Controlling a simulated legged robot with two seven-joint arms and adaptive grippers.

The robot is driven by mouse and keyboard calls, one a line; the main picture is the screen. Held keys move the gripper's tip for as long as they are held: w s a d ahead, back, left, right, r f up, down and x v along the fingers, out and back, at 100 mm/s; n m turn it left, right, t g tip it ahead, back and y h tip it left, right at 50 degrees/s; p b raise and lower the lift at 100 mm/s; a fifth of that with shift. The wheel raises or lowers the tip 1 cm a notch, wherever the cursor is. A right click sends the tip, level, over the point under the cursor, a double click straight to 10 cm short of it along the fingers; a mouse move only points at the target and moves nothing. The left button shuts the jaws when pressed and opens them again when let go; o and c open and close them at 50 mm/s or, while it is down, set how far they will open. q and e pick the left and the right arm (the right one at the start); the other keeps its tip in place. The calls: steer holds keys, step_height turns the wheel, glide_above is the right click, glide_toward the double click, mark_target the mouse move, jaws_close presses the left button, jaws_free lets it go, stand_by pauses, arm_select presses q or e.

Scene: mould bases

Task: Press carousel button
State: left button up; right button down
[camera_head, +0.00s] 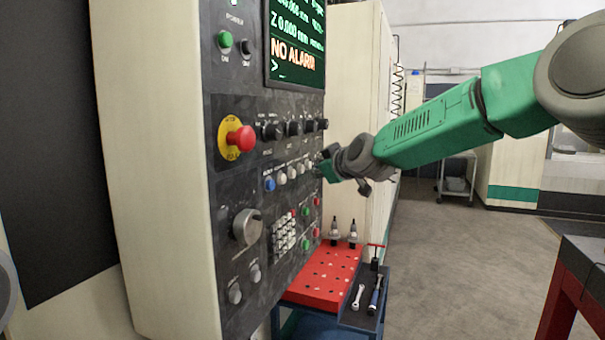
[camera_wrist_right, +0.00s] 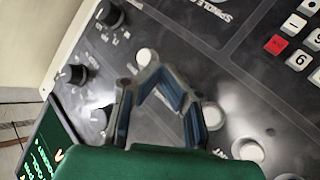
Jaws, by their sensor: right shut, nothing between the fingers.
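The control panel (camera_head: 240,195) fills the left of the head view. A row of round buttons crosses its middle, one blue (camera_head: 269,184) and several white (camera_head: 282,178). Their labels are too small to read, so I cannot tell which is the carousel button. My right gripper (camera_head: 324,170) is at the right end of this row, close to the panel. In the right wrist view my right gripper (camera_wrist_right: 148,76) is shut and empty, its fingertips beside a white button (camera_wrist_right: 147,56). I cannot tell whether they touch it. Another white button (camera_wrist_right: 213,116) lies to their right. My left gripper is out of view.
Black knobs (camera_head: 272,131) sit above the button row. A red emergency stop (camera_head: 241,139) and a grey dial (camera_head: 247,227) are further left. A screen (camera_head: 294,45) reads "NO ALARM". Below stands a red tool tray (camera_head: 325,275).

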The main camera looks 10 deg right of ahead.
steer(key=s+d+b, duration=0.1)
steer(key=d, duration=0.1)
steer(key=s+d+b, duration=0.1)
steer(key=shift+s+d, duration=0.2)
steer(key=shift+d, duration=0.2)
steer(key=shift+a+f, duration=0.1)
stand_by(3.0)
